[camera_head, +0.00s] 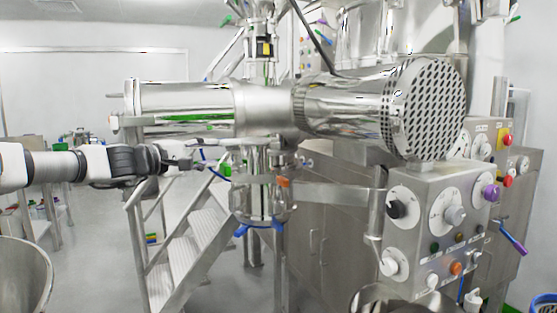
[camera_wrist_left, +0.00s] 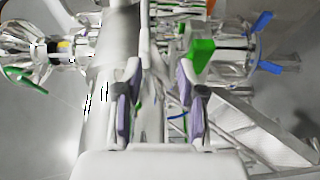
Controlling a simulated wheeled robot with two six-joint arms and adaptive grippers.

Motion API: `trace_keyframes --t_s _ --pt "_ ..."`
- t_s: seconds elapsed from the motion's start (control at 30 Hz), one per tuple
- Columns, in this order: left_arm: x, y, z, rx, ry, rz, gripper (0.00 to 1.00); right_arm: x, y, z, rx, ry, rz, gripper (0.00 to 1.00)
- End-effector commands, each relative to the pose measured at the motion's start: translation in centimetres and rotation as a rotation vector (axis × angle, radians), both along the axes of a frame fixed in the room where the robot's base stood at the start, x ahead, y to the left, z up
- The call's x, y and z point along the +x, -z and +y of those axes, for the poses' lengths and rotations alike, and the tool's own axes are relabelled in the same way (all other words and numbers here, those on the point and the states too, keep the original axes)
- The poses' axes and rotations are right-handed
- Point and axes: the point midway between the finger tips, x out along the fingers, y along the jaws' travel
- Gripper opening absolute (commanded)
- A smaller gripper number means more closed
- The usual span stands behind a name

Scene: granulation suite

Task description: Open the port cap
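My left gripper (camera_head: 188,163) comes in from the left, just below the large horizontal steel cylinder (camera_head: 185,100). In the left wrist view its two purple-padded fingers (camera_wrist_left: 160,108) are apart, with no object clearly held between them. Which part is the port cap is hard to tell; the cylinder's left end has a flanged rim (camera_head: 129,103). A vertical clear-and-steel vessel (camera_head: 262,195) hangs under the cylinder, just right of the gripper, with a green piece (camera_head: 225,171) at its left side. A green block also shows in the left wrist view (camera_wrist_left: 202,55), beyond the fingers. My right gripper is not in view.
A control box with knobs (camera_head: 425,220) and a perforated drum end (camera_head: 428,108) stand at the right. Metal steps (camera_head: 190,245) are below the gripper. A steel bowl (camera_head: 22,275) is at the lower left. Open floor lies between bowl and steps.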

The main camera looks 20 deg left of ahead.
Motion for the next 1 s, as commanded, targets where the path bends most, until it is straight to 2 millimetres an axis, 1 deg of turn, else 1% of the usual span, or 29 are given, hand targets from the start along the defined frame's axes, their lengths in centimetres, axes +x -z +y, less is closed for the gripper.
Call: trace_keyframes --t_s 0.03,0.07,0.17,0.27,0.4,0.5,0.6,0.8,0.83,0.87,0.9,0.93,1.0 --pt "-0.3 -1.1 0.5 -0.019 0.0 -0.03 0.4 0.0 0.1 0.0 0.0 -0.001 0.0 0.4" --pt "-0.3 -1.6 0.6 -0.025 0.0 -0.038 0.4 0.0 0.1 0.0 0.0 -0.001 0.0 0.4" --pt "0.6 -1.8 0.3 -0.024 0.001 -0.038 0.4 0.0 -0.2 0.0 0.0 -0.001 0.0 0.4" --pt "2.4 -1.7 -0.4 -0.021 0.002 -0.035 0.4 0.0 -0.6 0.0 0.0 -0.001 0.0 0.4" --pt "5.0 -1.7 -1.3 -0.02 0.001 -0.033 0.4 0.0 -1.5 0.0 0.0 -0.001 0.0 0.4" --pt "6.4 -1.8 -1.7 -0.021 0.001 -0.034 0.4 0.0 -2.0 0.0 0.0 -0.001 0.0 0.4" --pt "6.9 -1.6 -1.9 -0.023 0.001 -0.036 0.4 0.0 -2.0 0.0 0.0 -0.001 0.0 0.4" --pt "7.0 -1.5 -1.9 -0.023 0.001 -0.036 0.4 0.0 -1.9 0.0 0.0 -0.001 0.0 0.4" --pt "7.0 -1.5 -1.9 -0.023 0.001 -0.036 0.33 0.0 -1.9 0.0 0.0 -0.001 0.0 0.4" --pt "7.0 -1.5 -1.9 -0.023 0.001 -0.036 0.22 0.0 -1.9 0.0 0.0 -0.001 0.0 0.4" --pt "7.0 -1.5 -1.9 -0.023 0.001 -0.036 0.08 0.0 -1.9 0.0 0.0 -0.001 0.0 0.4" --pt "7.0 -1.5 -1.9 -0.023 0.001 -0.036 0.0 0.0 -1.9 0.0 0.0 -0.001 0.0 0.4" --pt "7.0 -1.5 -1.9 -0.023 0.001 -0.035 0.0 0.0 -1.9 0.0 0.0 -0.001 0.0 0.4"
